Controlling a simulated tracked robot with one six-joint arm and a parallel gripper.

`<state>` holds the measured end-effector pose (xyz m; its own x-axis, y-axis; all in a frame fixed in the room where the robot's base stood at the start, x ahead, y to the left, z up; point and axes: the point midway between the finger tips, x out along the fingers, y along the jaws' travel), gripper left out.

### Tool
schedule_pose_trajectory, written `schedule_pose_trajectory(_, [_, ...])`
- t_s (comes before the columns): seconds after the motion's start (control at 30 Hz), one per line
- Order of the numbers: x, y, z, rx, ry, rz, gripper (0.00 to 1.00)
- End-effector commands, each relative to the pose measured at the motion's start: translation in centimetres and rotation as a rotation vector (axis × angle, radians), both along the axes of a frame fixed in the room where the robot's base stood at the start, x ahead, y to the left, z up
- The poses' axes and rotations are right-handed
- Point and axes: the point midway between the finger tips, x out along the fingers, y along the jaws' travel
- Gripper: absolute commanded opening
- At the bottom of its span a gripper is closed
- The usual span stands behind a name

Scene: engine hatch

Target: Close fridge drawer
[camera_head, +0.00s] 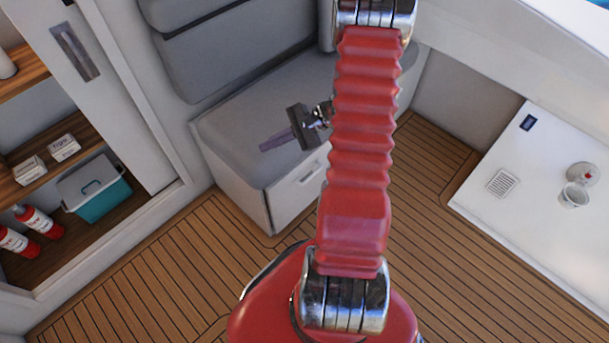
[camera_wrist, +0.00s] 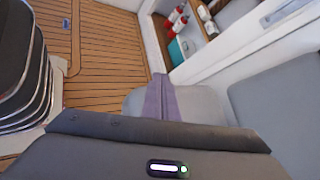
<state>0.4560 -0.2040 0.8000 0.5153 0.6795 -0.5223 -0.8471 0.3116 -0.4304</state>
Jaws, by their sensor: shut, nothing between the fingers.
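The fridge drawer seems to be the white front (camera_head: 297,190) with a small dark handle slot, set below the grey seat cushion (camera_head: 235,118) in the head view. My arm hides its right part, and I cannot tell whether it stands out from the seat base. My gripper (camera_head: 264,147) is above the grey cushion, left of the drawer front and higher than it. Its purple-grey fingers are together and empty, pointing left. In the wrist view the fingers of my gripper (camera_wrist: 161,80) are closed together in front of the pale seat; the drawer front does not show there.
An open shelf at left holds a teal cooler (camera_head: 97,188), red extinguishers (camera_head: 38,219) and small white boxes (camera_head: 65,147). The wooden floor (camera_head: 440,240) around the seat base is clear.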

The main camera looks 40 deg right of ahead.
Motion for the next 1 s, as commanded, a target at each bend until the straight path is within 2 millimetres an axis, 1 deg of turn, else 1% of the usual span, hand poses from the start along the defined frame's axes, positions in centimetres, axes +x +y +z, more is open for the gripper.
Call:
schedule_pose_trajectory(0.03, [-0.2, -1.0, -1.3, 0.032, 0.007, -0.046, 0.0])
schedule_pose_trajectory(0.3, [-1.4, -5.7, -7.3, 0.175, 0.015, -0.279, 0.0])
schedule_pose_trajectory(0.57, [-3.4, -9.3, -13.1, 0.295, 0.018, -0.492, 0.0])
schedule_pose_trajectory(0.77, [-5.8, -11.8, -18.0, 0.383, 0.015, -0.668, 0.0])
schedule_pose_trajectory(1.0, [-9.5, -13.9, -24.5, 0.487, 0.014, -0.892, 0.0])
